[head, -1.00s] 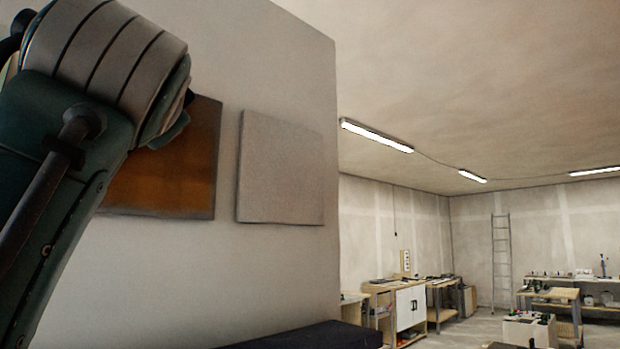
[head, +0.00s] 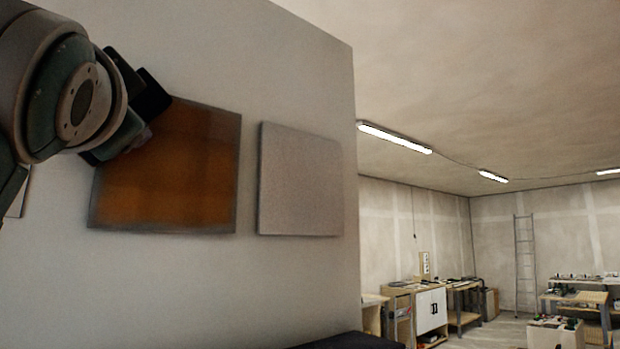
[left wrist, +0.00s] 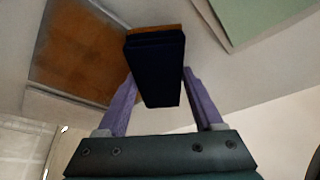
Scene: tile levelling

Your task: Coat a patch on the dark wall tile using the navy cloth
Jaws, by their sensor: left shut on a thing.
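An orange-brown tile with dark edges (head: 185,190) hangs on the pale wall, the darkest panel in view. It also shows at the upper left of the left wrist view (left wrist: 82,48). My left gripper (left wrist: 159,74) has purple fingers shut on a navy cloth (left wrist: 157,88), which looks like a thick folded block. A thin orange-brown strip shows along the cloth's far edge; I cannot tell what it is. In the head view, my left arm covers the tile's upper left corner. I cannot tell whether the cloth touches the wall. My right gripper is not in view.
A pale grey tile (head: 300,182) hangs right of the brown one. A green panel (left wrist: 262,18) shows in the left wrist view. A dark surface (head: 350,341) lies low near the wall. Workbenches (head: 415,310) and a ladder (head: 525,262) stand far back.

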